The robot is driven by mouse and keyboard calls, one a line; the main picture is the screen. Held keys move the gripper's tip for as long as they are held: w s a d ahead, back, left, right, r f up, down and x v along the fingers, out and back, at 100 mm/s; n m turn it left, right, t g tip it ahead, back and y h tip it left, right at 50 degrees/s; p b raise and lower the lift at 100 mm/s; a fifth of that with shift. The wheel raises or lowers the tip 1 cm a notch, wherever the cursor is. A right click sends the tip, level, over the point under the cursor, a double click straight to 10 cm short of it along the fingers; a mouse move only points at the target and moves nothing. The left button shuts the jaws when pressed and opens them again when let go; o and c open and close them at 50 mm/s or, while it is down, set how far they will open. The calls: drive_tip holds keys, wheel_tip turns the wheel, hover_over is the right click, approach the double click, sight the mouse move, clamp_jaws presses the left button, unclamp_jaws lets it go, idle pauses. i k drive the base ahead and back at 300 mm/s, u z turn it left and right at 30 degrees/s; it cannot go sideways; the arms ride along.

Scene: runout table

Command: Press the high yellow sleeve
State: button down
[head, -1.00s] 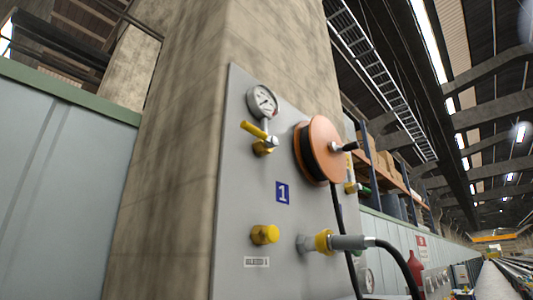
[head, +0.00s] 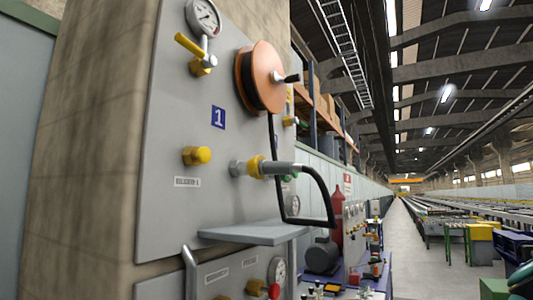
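A grey panel marked 1 (head: 165,205) is fixed to a concrete pillar. A yellow sleeve (head: 255,167) rings a metal fitting on the panel, and a grey hose end (head: 280,169) is plugged in there. A black hose (head: 327,190) runs from that end and loops down. A separate yellow cap or fitting (head: 197,155) sits to the left, with nothing plugged into it. More yellow fittings (head: 255,287) show on a lower panel (head: 230,275), partly cut off by the bottom edge. My gripper is not in view.
An orange hose reel (head: 262,78), a gauge (head: 203,17) and a yellow-handled valve (head: 193,48) stick out above. A grey shelf (head: 255,233) juts out below the sleeve. A red bottle (head: 337,215) stands beyond. A clear aisle (head: 405,250) runs right.

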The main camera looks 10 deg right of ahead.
sight(252, 165)
drive_tip(key=z, duration=0.05)
drive_tip(key=k, duration=0.6)
drive_tip(key=z, duration=0.5)
drive_tip(key=i, duration=1.2)
drive_tip(key=u, duration=0.6)
